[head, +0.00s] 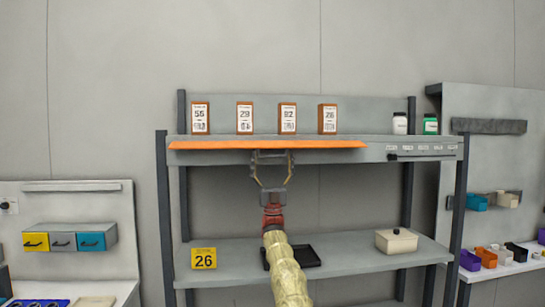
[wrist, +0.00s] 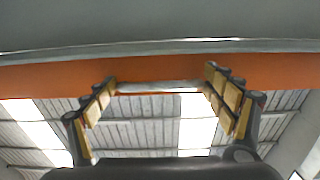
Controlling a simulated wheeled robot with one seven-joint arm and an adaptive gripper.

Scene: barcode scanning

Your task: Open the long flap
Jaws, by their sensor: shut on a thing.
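The long flap (head: 215,145) is an orange strip along the front edge of the upper shelf. In the wrist view the flap (wrist: 50,78) crosses the whole picture as an orange band. My gripper (head: 271,154) reaches up from below to the flap's lower edge, near its middle. In the wrist view my gripper (wrist: 160,80) has its two padded fingers set wide apart, with their tips at the flap. A pale strip on the flap's lower edge spans between the tips. The exact contact is hard to make out.
The upper shelf (head: 375,154) bears several orange numbered boxes, a white jar (head: 400,124) and a green jar (head: 431,125). The lower shelf has a yellow 26 sign (head: 204,258), a black tray (head: 306,257) and a beige lidded box (head: 396,241). Dark posts flank the rack.

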